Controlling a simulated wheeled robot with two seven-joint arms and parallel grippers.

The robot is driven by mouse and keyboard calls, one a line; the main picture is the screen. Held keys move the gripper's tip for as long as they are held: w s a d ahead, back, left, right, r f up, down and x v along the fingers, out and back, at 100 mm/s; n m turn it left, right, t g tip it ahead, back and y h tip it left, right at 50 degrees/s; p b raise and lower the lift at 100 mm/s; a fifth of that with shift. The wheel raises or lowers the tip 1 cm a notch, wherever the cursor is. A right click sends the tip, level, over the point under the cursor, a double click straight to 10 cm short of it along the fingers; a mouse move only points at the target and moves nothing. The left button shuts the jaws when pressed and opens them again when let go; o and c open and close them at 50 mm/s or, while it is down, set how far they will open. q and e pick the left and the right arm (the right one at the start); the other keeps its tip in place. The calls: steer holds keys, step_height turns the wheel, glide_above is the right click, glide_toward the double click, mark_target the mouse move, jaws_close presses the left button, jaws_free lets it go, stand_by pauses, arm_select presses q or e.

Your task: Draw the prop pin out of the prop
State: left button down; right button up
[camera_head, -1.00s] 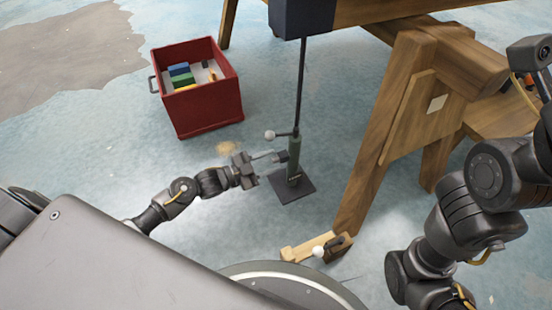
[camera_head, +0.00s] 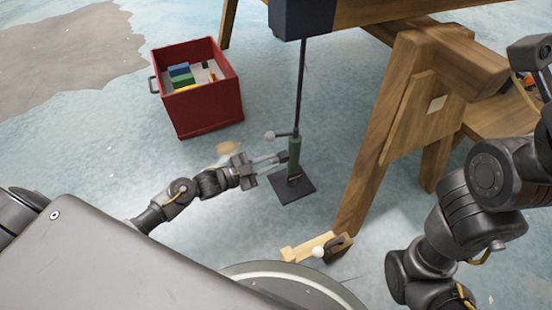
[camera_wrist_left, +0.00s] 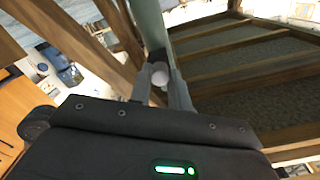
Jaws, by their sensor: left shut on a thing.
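The prop (camera_head: 294,161) is an upright green tube with a thin dark rod rising from it to a dark block under the wooden frame. It stands on a dark square foot plate (camera_head: 292,188). A side handle with a pale ball (camera_head: 270,135) sticks out left from the tube. My left gripper (camera_head: 279,159) is level with the tube's middle, at its left side. In the left wrist view its fingers (camera_wrist_left: 158,88) are shut on the prop pin's pale round knob (camera_wrist_left: 160,75), close to a dark fitting beside the green tube (camera_wrist_left: 153,22). The pin's shaft is hidden.
A red box (camera_head: 208,105) with coloured blocks stands at the back left. A wooden trestle leg (camera_head: 385,130) rises right of the prop. A wooden wedge with a pale knob (camera_head: 305,248) lies at its foot. My right arm (camera_head: 465,205) is at the right.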

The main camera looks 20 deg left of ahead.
arm_select(q)
steer(key=shift+s+a+p, duration=0.3)
steer(key=shift+s+a, duration=0.1)
stand_by(0.4)
steer(key=shift+p+v, duration=0.75)
steer(key=shift+v, duration=0.9)
steer(key=shift+r, duration=0.1)
